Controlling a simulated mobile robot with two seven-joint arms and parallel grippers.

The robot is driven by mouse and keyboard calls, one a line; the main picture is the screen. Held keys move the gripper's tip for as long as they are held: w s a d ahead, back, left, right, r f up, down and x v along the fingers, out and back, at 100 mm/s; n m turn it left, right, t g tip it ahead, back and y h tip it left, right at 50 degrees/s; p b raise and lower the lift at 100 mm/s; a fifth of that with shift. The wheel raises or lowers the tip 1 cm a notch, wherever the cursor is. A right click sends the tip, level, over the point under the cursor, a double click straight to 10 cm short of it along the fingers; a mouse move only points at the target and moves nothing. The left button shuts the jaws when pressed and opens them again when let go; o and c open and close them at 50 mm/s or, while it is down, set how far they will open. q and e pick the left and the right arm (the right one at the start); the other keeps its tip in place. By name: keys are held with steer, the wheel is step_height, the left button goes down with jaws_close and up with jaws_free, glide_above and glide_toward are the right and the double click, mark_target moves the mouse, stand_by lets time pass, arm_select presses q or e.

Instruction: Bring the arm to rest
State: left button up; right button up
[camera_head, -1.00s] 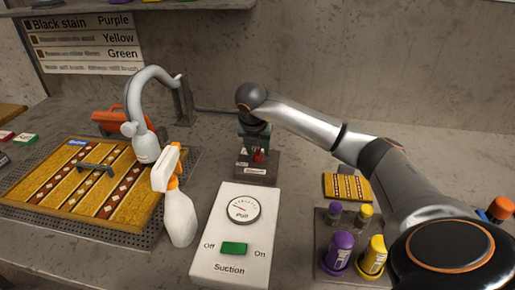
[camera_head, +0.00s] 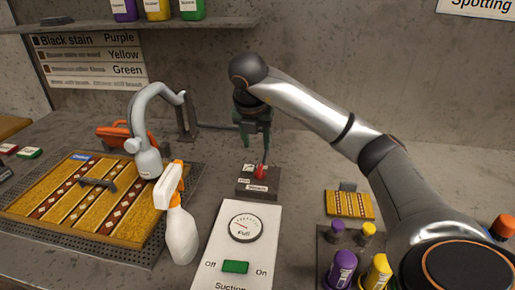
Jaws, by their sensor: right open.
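My right arm reaches in from the right and bends down at its wrist. My right gripper (camera_head: 255,153) points down, open, with nothing seen between its fingers. It hangs just above and behind a small dark block (camera_head: 259,188) with a red lever (camera_head: 259,172) on top. The fingertips look close to the lever, but I cannot tell whether they touch it. My left gripper is not in view.
A white suction box (camera_head: 236,247) with gauge and green switch stands in front. Purple and yellow bottles (camera_head: 343,267) stand right. A shelf (camera_head: 180,24) is above.

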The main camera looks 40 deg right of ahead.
steer(key=shift+r, duration=0.15)
steer(key=shift+r, duration=0.1)
stand_by(0.4)
